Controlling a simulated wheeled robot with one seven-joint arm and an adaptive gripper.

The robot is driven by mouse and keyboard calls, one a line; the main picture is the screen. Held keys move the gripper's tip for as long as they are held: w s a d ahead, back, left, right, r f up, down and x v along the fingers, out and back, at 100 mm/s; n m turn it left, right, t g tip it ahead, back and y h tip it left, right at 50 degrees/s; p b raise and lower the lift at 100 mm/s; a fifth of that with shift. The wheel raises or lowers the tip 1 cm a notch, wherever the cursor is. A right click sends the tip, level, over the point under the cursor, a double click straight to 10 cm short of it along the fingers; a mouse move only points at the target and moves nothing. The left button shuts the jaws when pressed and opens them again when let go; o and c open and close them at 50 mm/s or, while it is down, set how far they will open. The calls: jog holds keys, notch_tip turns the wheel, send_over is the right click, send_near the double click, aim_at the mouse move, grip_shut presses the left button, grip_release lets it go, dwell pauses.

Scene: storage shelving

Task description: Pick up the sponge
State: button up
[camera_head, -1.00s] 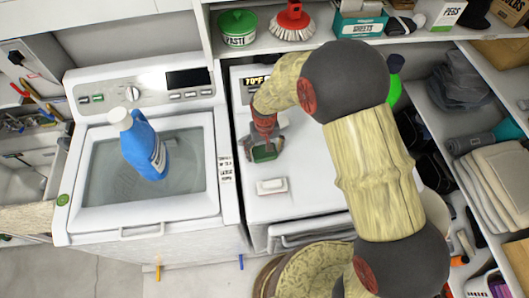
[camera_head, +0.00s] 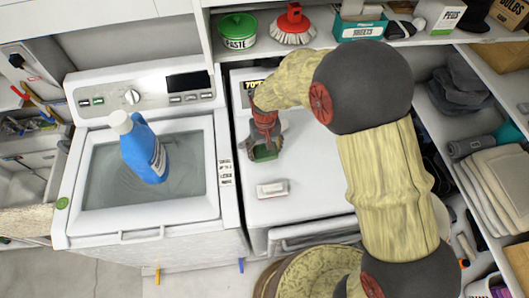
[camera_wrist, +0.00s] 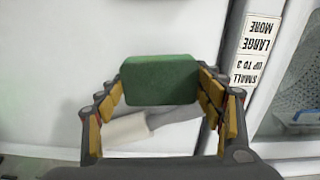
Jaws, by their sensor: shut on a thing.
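A green sponge (camera_wrist: 160,79) is between the fingers of my gripper (camera_wrist: 161,92) in the wrist view. The fingers press on its left and right ends. In the head view my gripper (camera_head: 264,147) points down over the white machine top on the right, with the green sponge (camera_head: 265,154) at its tips. The sponge looks raised above the white surface in the wrist view; the exact height is hard to judge.
A shelf above holds a green tub (camera_head: 238,31), a red brush (camera_head: 293,25) and boxes.

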jog(key=s+d+r, duration=0.4)
jog(key=s+r, duration=0.5)
jog(key=s, duration=0.3)
jog(key=shift+s+d, duration=0.2)
jog(key=shift+s, duration=0.2)
jog(key=shift+o, duration=0.5)
jog(key=shift+c, duration=1.2)
jog(key=shift+c, duration=0.9)
jog(key=shift+r, duration=0.1)
